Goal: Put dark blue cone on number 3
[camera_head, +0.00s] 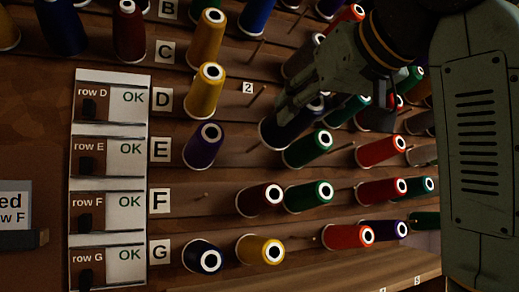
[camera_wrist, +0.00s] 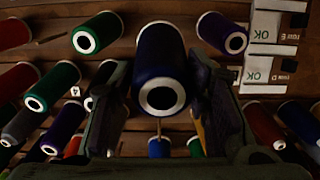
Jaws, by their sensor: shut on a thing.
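A dark blue cone (camera_head: 281,132) is between the fingers of my gripper (camera_head: 290,103), in front of the thread wall near rows D and E. In the wrist view my gripper (camera_wrist: 162,110) has a finger on each side of the dark blue cone (camera_wrist: 161,60), whose white-ringed end faces the camera. A small tag 2 (camera_head: 248,87) is beside a bare peg (camera_head: 259,95) in row D. A small white tag (camera_wrist: 75,91) shows in the wrist view, too small to read surely. I cannot make out a number 3 tag; my arm covers part of the wall.
Close to the held cone are a green cone (camera_head: 306,149) and a purple cone (camera_head: 203,145). A yellow cone (camera_head: 206,90) is beside letter D (camera_head: 163,103). Another dark blue cone (camera_head: 202,257) is in row G. A bare peg (camera_head: 204,196) shows in row F.

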